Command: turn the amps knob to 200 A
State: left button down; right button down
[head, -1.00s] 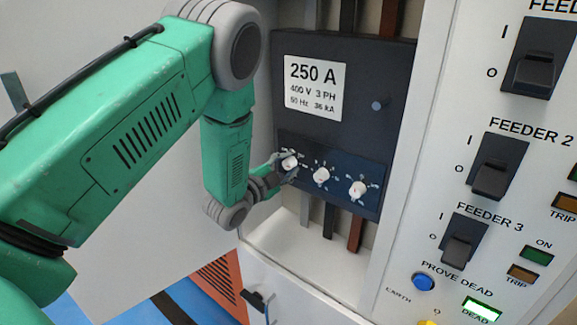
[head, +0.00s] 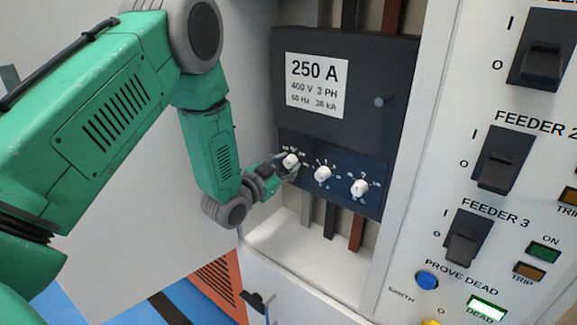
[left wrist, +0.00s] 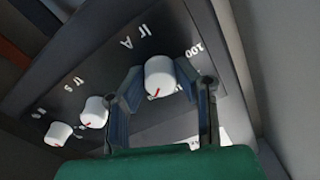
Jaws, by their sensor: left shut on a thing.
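The amps knob (head: 290,160) is the leftmost of three white knobs on the dark breaker panel. In the left wrist view the knob (left wrist: 159,76) has a red pointer line, and the panel beside it reads "Ir A" and "100". The pointer slants toward the lower left there; I cannot tell which setting it marks. My left gripper (head: 287,168) is at this knob, with its hand coming from the lower left. In the left wrist view its two fingers (left wrist: 160,86) are shut on the knob from both sides. My right gripper is not in view.
The middle knob (head: 322,173) and right knob (head: 359,187) sit close beside the amps knob. A "250 A" label (head: 317,82) is above. The cabinet's white panel with feeder switches (head: 496,158) stands to the right. A small dark peg (head: 384,99) sticks out above the knobs.

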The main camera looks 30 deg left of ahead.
pick_arm(q)
jog(key=shift+s+f+n, duration=0.15)
jog(key=shift+f+n, duration=0.3)
jog(key=shift+n, duration=0.45)
jog(key=c, duration=1.5)
grip_release()
jog(key=shift+o, duration=1.2)
jog(key=shift+r, duration=0.15)
jog(key=shift+a, duration=0.1)
jog(key=shift+s, duration=0.1)
jog(key=s+a, duration=0.1)
jog(key=s, duration=1)
jog(key=shift+s, duration=0.2)
